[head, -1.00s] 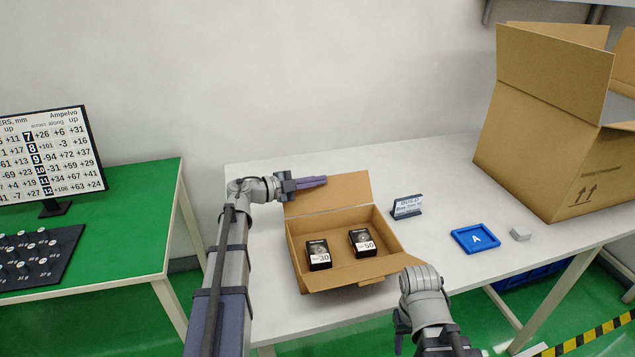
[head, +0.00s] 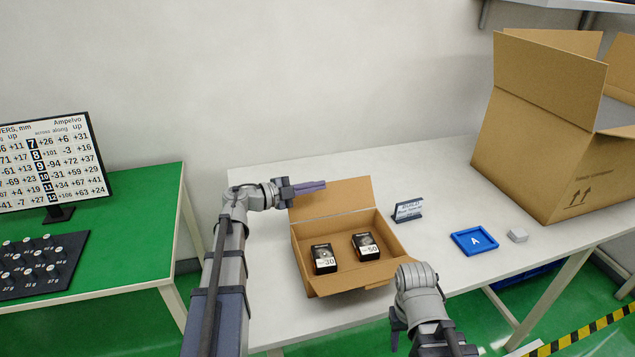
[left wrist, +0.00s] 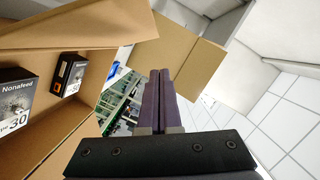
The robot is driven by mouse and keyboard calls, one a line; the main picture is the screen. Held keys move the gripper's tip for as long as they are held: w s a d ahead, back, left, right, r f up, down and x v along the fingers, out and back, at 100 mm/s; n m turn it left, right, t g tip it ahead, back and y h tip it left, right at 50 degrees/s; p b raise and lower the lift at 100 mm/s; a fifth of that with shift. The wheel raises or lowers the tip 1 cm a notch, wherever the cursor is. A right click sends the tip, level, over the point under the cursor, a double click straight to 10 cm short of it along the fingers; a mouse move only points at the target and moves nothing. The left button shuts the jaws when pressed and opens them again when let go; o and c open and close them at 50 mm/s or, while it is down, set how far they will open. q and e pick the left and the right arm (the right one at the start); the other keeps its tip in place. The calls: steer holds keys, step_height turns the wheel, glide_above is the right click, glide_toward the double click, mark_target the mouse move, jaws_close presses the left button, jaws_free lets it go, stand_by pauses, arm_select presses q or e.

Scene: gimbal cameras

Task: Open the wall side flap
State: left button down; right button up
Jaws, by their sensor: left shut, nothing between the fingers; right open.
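A small open cardboard box (head: 302,256) stands on the white table with two dark boxes inside, marked 30 (head: 323,259) and 50 (head: 365,246). Its wall side flap (head: 345,194) stands up and leans outward at the back; the near flap (head: 355,283) is folded outward. My left gripper (head: 312,187) is shut and empty at the flap's left part, in front of it in the head view; I cannot tell whether they touch. In the left wrist view its dark fingers (left wrist: 161,100) point past the cardboard. My right gripper (head: 397,325) is at the front, its fingers mostly hidden.
A small sign (head: 407,210), a blue tray marked A (head: 474,241) and a small grey block (head: 517,235) lie right of the box. A large open carton (head: 530,140) stands at the far right. The white table's back left is clear.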

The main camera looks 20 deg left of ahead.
arm_select(q)
steer(key=p+v, duration=0.1)
steer(key=v, duration=0.6)
steer(key=shift+r, duration=0.15)
steer(key=shift+s+a, duration=0.2)
